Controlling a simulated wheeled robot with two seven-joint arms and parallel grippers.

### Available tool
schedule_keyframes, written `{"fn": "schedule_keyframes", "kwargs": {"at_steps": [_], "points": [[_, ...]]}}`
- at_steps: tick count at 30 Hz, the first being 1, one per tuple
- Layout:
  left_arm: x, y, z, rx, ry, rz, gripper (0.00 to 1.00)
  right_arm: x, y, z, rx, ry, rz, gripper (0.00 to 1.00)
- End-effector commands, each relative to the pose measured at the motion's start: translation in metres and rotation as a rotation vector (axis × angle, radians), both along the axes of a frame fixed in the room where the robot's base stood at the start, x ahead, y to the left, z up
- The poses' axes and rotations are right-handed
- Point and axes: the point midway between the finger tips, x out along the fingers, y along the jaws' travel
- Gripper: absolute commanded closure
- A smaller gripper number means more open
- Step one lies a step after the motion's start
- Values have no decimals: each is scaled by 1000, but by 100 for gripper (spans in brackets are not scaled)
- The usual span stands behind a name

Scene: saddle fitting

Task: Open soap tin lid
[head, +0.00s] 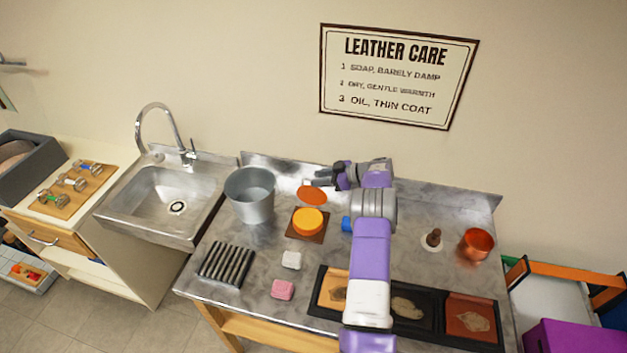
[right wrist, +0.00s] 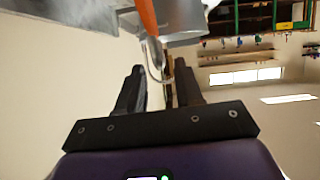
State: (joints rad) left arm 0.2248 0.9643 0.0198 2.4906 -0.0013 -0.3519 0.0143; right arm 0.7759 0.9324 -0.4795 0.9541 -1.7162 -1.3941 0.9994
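The soap tin (head: 308,221) sits on a brown square mat (head: 293,233), its round yellow-orange top facing up. My left gripper is not in view.
A metal bucket (head: 250,195) stands left of the tin. A black ribbed rack (head: 226,264), a white block (head: 291,259) and a pink block (head: 283,289) lie in front. A black tray (head: 451,329) with leather patches and a copper pot (head: 476,245) are right.

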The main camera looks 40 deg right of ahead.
Motion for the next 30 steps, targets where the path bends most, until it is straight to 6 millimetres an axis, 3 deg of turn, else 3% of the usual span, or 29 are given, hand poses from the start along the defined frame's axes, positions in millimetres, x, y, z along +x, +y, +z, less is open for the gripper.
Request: {"fn": "schedule_keyframes", "kwargs": {"at_steps": [3, 9, 30], "points": [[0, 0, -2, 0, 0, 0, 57, -18, -11, 7, -2, 2, -3, 65], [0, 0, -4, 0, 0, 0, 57, -34, -19, 15, -1, 3, -3, 65], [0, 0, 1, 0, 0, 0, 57, -36, -20, 21, 0, 2, -2, 65]]}}
